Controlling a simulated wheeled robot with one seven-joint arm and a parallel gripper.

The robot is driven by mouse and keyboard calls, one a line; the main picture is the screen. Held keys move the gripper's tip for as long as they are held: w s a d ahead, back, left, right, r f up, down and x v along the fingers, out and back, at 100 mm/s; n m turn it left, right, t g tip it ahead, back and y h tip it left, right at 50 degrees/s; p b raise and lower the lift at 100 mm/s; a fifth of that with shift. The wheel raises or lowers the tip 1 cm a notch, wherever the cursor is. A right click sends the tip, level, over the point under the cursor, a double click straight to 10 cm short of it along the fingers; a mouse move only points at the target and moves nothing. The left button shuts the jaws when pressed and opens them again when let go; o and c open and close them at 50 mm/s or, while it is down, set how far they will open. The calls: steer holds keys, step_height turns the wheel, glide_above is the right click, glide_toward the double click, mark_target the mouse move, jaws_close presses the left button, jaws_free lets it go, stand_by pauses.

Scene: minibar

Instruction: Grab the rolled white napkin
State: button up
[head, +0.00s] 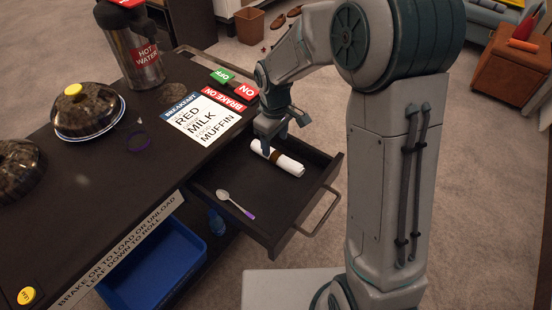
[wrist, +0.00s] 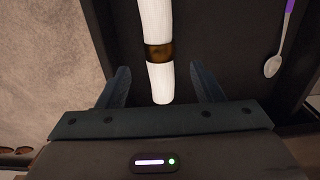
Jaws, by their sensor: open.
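The rolled white napkin (head: 288,163) with a brown-gold band lies in the open drawer (head: 270,205) of the dark cart. In the wrist view the napkin (wrist: 156,25) runs lengthwise, and its near end lies between my two fingers. My gripper (head: 280,131) is above the napkin's left end in the head view. In the wrist view my gripper (wrist: 158,85) is open, with a finger on each side of the napkin and a gap on both sides. I cannot tell how far the fingertips are above the drawer floor.
A spoon with a purple handle (head: 236,204) lies in the same drawer, apart from the napkin; it also shows in the wrist view (wrist: 280,45). Drawer walls surround both. The cart top holds a menu card (head: 203,118), a hot water urn (head: 138,55) and a domed plate (head: 87,110).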

mark_target(276, 154)
steer(key=f, duration=0.5)
steer(key=shift+s+d+f+b, duration=0.15)
steer(key=shift+d+f+b, duration=0.05)
steer(key=shift+f+b, duration=0.2)
steer(key=c, duration=1.1)
